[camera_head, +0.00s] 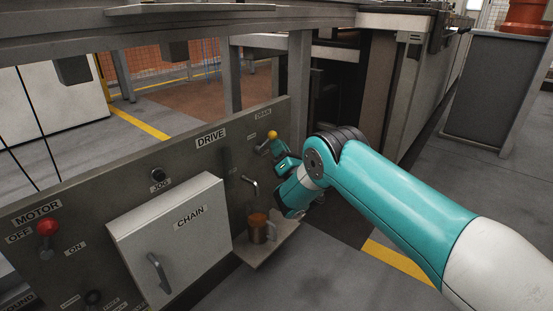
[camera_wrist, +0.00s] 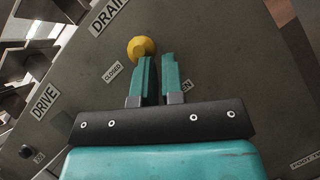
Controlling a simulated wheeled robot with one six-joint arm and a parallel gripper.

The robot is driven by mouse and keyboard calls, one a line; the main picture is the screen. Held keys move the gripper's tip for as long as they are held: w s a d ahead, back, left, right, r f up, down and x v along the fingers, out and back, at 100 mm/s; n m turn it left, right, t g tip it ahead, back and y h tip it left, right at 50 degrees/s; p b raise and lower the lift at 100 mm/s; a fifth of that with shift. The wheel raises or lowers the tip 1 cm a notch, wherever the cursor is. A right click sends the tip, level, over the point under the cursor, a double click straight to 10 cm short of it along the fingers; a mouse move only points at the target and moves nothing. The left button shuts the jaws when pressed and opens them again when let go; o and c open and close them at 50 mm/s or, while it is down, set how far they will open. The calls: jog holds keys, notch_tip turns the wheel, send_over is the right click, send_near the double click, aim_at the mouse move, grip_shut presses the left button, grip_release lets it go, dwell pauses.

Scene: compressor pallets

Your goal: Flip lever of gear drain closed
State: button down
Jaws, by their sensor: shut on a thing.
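The drain lever shows as a yellow ball knob (camera_head: 271,134) near the right end of the grey panel, below the DRAIN label (camera_head: 264,113). In the wrist view the knob (camera_wrist: 140,46) is at the tip of the left finger, on the side of the CLOSED label (camera_wrist: 113,72). My gripper (camera_head: 282,153) is at the lever, its teal fingers (camera_wrist: 156,62) a narrow gap apart and shut on it. The fingers hide the lever's stem and part of the OPEN label (camera_wrist: 187,87).
A grey box marked CHAIN (camera_head: 170,240) juts from the panel at left. An orange-brown mug (camera_head: 258,229) stands on a small shelf (camera_head: 275,244) below my gripper, under a bent spout (camera_head: 250,185). A grey post (camera_head: 299,75) rises behind the panel.

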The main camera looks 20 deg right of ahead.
jog(key=shift+w+d+r+t, duration=0.2)
jog(key=shift+d+r+t, duration=0.1)
jog(key=shift+r, duration=0.3)
jog(key=s+d+f+b, duration=0.6)
jog(key=s+f+b, duration=0.1)
jog(key=f, duration=0.3)
jog(key=shift+f+b, duration=0.25)
jog(key=shift+b, duration=0.2)
